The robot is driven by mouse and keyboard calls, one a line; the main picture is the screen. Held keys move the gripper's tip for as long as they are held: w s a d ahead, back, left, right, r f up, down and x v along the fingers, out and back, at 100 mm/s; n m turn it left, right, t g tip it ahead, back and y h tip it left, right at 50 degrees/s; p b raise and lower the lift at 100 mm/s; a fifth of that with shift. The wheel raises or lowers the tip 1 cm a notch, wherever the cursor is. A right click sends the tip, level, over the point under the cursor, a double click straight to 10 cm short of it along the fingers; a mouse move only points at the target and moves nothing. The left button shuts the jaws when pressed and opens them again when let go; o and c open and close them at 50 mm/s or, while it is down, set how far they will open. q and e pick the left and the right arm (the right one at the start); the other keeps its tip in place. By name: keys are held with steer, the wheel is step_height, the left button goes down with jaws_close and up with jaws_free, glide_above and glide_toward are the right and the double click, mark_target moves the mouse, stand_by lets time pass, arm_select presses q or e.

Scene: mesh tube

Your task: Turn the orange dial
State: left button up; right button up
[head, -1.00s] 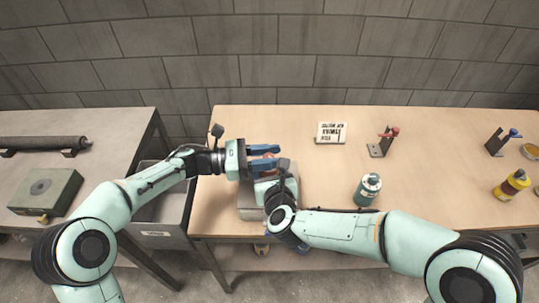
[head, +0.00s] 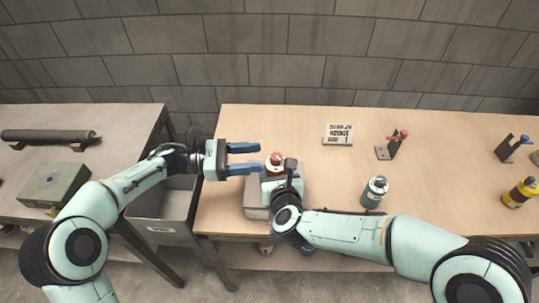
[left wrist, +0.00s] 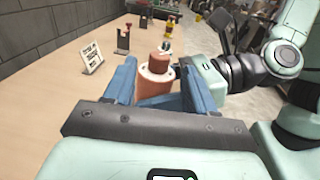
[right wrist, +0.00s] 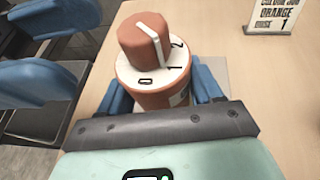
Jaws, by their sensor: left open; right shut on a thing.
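The orange dial (right wrist: 145,40) is a round knob with a white pointer line, on top of an orange cylinder (right wrist: 165,98). Its white face has the marks 0, 1 and 2, and the pointer's lower end lies near the 1. The dial also shows in the head view (head: 275,158) and between the fingers in the left wrist view (left wrist: 157,60). My right gripper (right wrist: 162,88) is shut on the cylinder below the dial. My left gripper (head: 261,158) is open and empty, just left of the dial, fingers pointing at it.
A sign (head: 338,134) stands behind on the table; in the right wrist view it reads "ORANGE" and "1" (right wrist: 275,14). A teal canister (head: 374,192), a bracket with a red top (head: 393,146) and a yellow bottle (head: 520,193) stand to the right. A grey box sits under my right gripper.

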arm_select(q)
steer(key=a, duration=0.5)
steer(key=shift+s+a, duration=0.2)
steer(key=shift+s, duration=0.1)
